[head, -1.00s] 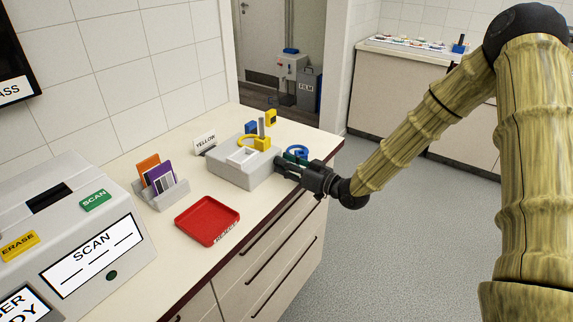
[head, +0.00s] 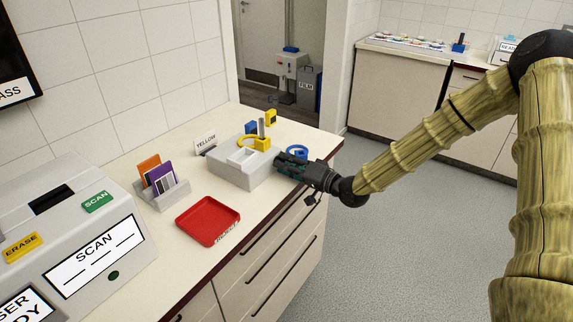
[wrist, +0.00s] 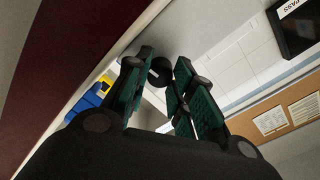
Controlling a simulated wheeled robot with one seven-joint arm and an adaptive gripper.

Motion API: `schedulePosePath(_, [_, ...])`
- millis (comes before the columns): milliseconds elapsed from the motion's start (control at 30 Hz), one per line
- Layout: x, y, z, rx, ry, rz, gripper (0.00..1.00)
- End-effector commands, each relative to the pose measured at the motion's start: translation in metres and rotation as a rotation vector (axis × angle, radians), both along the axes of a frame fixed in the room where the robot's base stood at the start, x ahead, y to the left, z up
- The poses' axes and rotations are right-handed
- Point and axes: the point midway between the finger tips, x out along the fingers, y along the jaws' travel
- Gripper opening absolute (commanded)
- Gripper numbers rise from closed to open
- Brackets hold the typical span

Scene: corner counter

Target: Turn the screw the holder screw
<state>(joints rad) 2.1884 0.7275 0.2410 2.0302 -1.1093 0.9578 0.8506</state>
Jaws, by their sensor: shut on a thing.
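The holder screw shows in the wrist view as a round black knob (wrist: 160,72) on a pale grey face. My gripper (head: 279,161) reaches the block's right side from the right. In the wrist view the green-padded fingers of my gripper (wrist: 162,76) stand on both sides of the knob, shut on it. In the head view the fingers hide the knob.
The counter's front edge runs below my gripper.

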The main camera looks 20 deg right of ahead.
Motion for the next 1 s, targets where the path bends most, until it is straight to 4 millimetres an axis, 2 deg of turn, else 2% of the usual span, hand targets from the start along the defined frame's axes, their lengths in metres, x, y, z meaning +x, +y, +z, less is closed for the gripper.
schedulePosePath(300, [-0.0010,-0.0003,-0.0024,0.070,0.060,0.000,0.00])
schedulePosePath(767, [-0.0011,-0.0001,-0.0027,0.078,0.067,0.000,0.00])
schedulePosePath(800, [-0.0011,-0.0001,-0.0027,0.078,0.067,0.000,0.29])
schedulePosePath(900, [-0.0010,0.0000,-0.0021,0.079,0.067,0.001,0.47])
schedulePosePath(1000, [-0.0007,0.0000,-0.0020,0.078,0.066,0.000,0.47])
